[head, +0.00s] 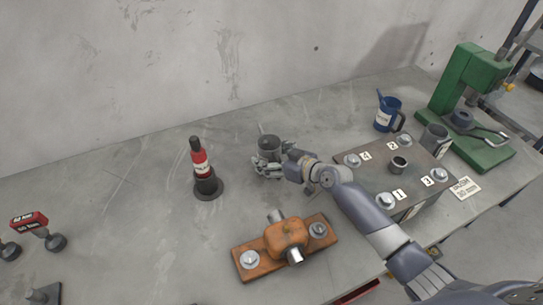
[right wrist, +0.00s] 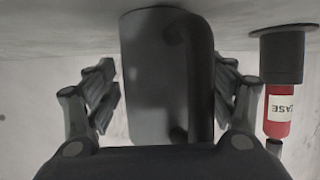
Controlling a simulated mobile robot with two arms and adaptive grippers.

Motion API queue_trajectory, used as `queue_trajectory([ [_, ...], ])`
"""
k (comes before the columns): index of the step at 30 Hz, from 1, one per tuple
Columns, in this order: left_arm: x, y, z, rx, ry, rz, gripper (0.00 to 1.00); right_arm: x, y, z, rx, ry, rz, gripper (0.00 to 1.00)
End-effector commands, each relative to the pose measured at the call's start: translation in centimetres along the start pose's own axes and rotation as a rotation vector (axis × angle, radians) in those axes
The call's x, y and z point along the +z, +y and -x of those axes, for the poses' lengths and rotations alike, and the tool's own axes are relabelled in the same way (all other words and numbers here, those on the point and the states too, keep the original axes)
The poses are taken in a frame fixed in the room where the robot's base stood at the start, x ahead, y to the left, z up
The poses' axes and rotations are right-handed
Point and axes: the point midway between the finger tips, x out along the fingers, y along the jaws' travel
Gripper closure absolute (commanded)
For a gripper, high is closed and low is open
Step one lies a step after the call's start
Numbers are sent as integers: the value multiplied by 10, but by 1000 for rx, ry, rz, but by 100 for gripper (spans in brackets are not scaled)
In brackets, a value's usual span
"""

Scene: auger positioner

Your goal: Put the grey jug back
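The grey jug (head: 269,145) stands upright towards the back of the bench, left of my right arm. My right gripper (head: 270,160) is at the jug, with its fingers on either side. In the right wrist view the jug (right wrist: 150,75) fills the middle, with its dark handle (right wrist: 197,80) facing the camera. The fingers (right wrist: 165,95) flank it closely. I cannot tell whether they press on it or only surround it. The wrist view looks upside down, with the bench surface at the top. My left gripper is not in view.
A red and black grease bottle (head: 204,170) stands left of the jug. An orange part on a base (head: 262,262) lies in front. To the right are a numbered plate (head: 375,178), a grey cylindrical container (head: 434,138), a blue mug (head: 387,115) and a green press (head: 470,95).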

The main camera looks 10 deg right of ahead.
Motion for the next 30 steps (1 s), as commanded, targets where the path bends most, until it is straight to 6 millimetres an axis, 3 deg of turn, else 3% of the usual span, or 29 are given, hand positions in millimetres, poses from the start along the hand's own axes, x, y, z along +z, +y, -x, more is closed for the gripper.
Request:
queue_trajectory([
  [14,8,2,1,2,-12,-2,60,0,1,9,1,-1,2,21],
  [30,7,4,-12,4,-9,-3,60,1,0,95,0,-2,3,21],
])
